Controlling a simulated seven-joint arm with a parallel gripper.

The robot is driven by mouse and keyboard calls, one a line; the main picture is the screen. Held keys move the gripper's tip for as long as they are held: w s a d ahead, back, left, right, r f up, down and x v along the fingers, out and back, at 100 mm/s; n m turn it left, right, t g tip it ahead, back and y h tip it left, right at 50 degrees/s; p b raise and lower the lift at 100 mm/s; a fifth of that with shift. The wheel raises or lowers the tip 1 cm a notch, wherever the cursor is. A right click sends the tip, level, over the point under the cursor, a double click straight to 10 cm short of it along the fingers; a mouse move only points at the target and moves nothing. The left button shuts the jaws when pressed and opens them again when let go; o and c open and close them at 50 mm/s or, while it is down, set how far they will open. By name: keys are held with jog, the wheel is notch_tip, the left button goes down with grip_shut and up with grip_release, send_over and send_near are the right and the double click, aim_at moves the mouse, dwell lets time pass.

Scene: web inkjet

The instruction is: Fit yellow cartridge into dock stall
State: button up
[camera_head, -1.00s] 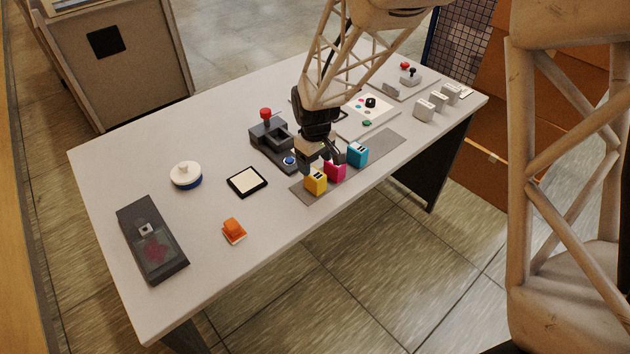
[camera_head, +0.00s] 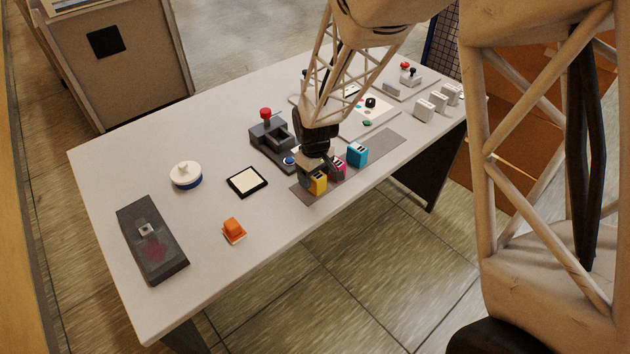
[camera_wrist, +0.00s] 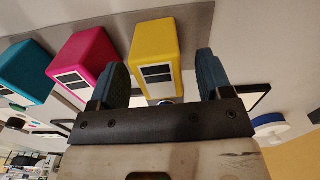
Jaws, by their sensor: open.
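The yellow cartridge (camera_head: 318,184) stands on a grey mat at the table's front edge, left of a magenta cartridge (camera_head: 339,168) and a cyan cartridge (camera_head: 357,154). My gripper (camera_head: 322,172) is low over the yellow cartridge and partly hides it. In the wrist view the yellow cartridge (camera_wrist: 155,52) lies between the open fingers of my gripper (camera_wrist: 163,80); whether they touch it I cannot tell. One finger stands in the gap next to the magenta cartridge (camera_wrist: 85,62). A dark dock (camera_head: 271,141) with a red knob and an open stall is behind, to the left.
A cream pad in a black frame (camera_head: 246,181), an orange block (camera_head: 233,229), a white round-lidded pot (camera_head: 186,174) and a dark flat device (camera_head: 152,240) are on the left. White blocks (camera_head: 431,105) stand at the right.

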aim_at(316, 175)
dwell(0.4)
jog(key=c, duration=1.1)
jog(key=shift+o, duration=0.2)
jog(key=shift+r, duration=0.2)
jog(key=shift+r, duration=1.4)
jog(key=shift+s+d+r, duration=0.1)
jog(key=shift+s+r, duration=0.15)
jog(key=s+d, duration=0.2)
jog(key=s, duration=0.5)
jog(key=s+d+r, duration=0.1)
jog(key=s+d, duration=0.2)
jog(key=s, duration=0.4)
jog(key=shift+s+d+r, duration=0.2)
jog(key=shift+d, duration=0.05)
